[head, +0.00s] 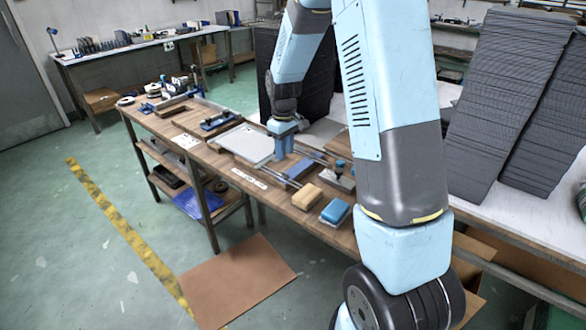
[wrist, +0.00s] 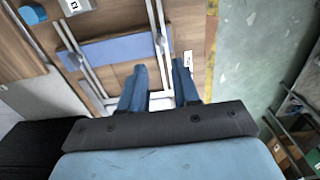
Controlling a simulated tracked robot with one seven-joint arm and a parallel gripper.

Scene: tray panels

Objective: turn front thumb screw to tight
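My gripper (head: 280,156) hangs over the workbench beside the white panel. In the wrist view its two blue fingers (wrist: 159,66) are apart, with nothing clearly held between them. A fixture with two metal rails and a blue crossbar (head: 300,168) lies on the bench; the crossbar (wrist: 110,50) crosses the rails just beyond the fingertips in the wrist view. A small silver fitting (wrist: 162,42) sits at the crossbar's right end, apart from the fingers. It may be the front thumb screw, but it is too small to tell, and so is its tightness.
A white panel (head: 245,143) lies left of the fixture. A metal block with a blue knob (head: 340,164), a tan block (head: 306,196) and a blue-topped block (head: 335,211) stand to the right. The wooden bench's (head: 225,160) front edge is near the gripper.

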